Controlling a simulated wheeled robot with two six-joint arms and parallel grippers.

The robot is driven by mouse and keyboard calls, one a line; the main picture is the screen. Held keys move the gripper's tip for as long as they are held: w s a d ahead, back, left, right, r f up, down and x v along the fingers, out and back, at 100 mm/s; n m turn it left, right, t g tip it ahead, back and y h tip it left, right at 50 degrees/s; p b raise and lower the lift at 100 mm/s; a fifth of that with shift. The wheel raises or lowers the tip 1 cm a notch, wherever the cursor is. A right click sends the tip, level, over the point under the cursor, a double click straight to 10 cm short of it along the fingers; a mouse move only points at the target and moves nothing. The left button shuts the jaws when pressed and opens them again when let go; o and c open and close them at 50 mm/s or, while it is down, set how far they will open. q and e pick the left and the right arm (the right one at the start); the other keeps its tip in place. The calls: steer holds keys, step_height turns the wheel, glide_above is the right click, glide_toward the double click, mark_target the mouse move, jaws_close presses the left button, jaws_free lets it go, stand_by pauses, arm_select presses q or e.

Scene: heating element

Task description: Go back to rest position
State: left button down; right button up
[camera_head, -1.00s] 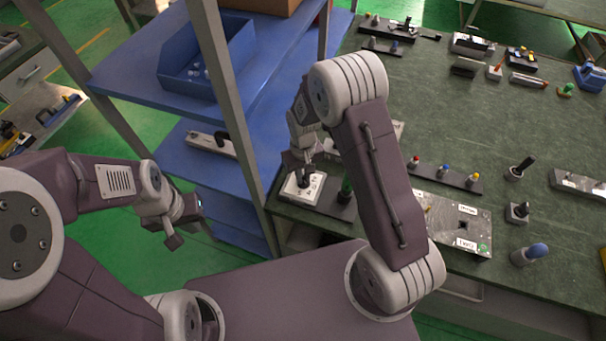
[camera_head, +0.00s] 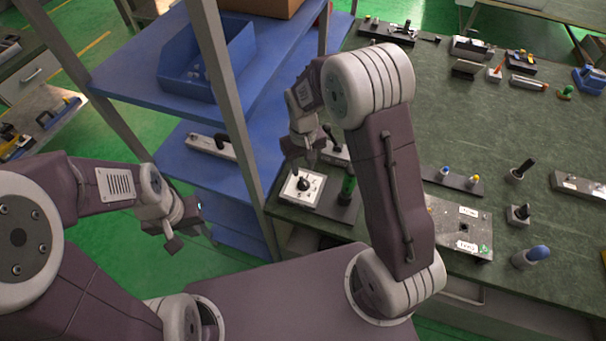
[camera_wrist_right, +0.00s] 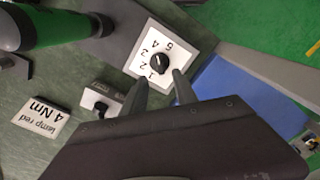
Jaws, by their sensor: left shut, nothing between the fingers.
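My right gripper (camera_head: 303,164) hangs above a white square dial plate (camera_head: 312,200) with a black knob (camera_head: 303,185), at the left end of the green bench. In the right wrist view its two fingers (camera_wrist_right: 161,82) are apart with nothing between them. There the plate (camera_wrist_right: 170,33), with printed numbers, and the black knob (camera_wrist_right: 159,64) lie beyond the fingertips, apart from them. My left gripper (camera_head: 182,222) is over the floor in front of the blue shelf, shut and empty.
A green-handled tool (camera_head: 347,188) stands beside the dial plate. A metal plate (camera_head: 450,222) and several small tools lie further right on the bench. A blue shelf rack (camera_head: 165,155) with posts and a blue bin (camera_head: 207,60) stands left of the right arm.

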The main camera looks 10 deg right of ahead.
steer(key=shift+r, duration=1.4)
